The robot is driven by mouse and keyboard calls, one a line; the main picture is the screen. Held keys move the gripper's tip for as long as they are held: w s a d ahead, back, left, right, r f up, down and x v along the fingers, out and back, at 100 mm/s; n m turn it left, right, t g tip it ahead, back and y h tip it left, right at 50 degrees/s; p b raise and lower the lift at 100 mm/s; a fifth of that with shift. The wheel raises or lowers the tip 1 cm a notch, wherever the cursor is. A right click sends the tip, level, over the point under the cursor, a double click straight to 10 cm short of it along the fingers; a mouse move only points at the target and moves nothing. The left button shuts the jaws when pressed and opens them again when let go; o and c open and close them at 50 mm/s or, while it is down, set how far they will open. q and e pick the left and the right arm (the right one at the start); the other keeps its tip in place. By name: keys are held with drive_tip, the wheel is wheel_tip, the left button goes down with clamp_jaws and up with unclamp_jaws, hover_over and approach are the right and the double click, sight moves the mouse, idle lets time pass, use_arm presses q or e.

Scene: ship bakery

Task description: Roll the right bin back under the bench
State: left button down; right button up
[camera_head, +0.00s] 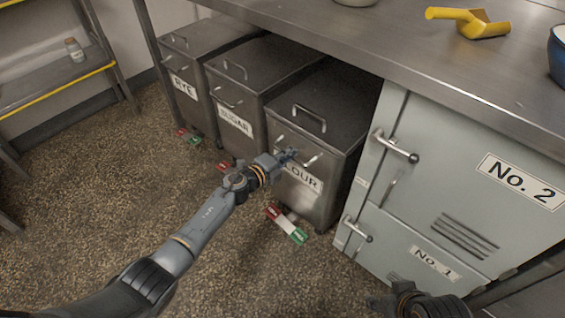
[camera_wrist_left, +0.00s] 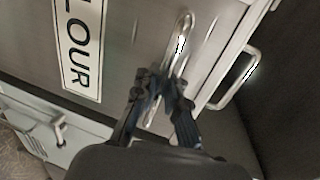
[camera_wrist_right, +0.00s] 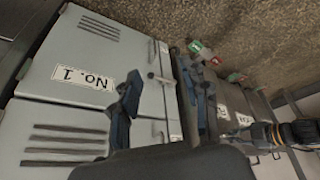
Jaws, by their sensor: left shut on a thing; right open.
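The right bin (camera_head: 325,200) is a grey metal bin labelled FLOUR, the rightmost of three bins at the bench (camera_head: 400,55). Its lid, with a loop handle (camera_head: 309,118), shows in front of the bench edge; its rear is hidden under the bench. In the left wrist view, the FLOUR label (camera_wrist_left: 82,42) and the bin's front handle (camera_wrist_left: 181,42) are close. My left gripper (camera_head: 287,157) is shut on that front handle; it also shows in the left wrist view (camera_wrist_left: 163,92). My right gripper (camera_wrist_right: 163,90) is open and empty, in front of the cabinet.
The SUGAR bin (camera_head: 232,103) and RYE bin (camera_head: 185,100) stand left of it. A grey-green cabinet (camera_head: 465,190) with protruding door handles (camera_head: 396,147) stands close on the right. Red and green wheel tabs (camera_head: 286,222) are at the bin's foot. The speckled floor in front is clear.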

sight(298, 147)
use_arm(q)
drive_tip(key=shift+w+d+r+b, duration=0.1)
drive_tip(key=shift+w+d+b, duration=0.35)
drive_tip(key=shift+w+d, duration=0.6)
drive_tip(key=shift+w, duration=0.35)
use_arm(e)
drive_tip(key=w+a+r+t, duration=0.2)
drive_tip(key=w+t, duration=0.1)
drive_tip(key=w, duration=0.3)
drive_tip(key=shift+w+r+t+y, duration=0.25)
drive_tip(key=shift+w+t+y, duration=0.05)
drive_tip(key=shift+y, duration=0.1)
use_arm(q)
drive_tip(key=c, duration=1.5)
unclamp_jaws()
drive_tip(key=shift+o, duration=0.5)
drive_tip(key=shift+s+a, duration=0.1)
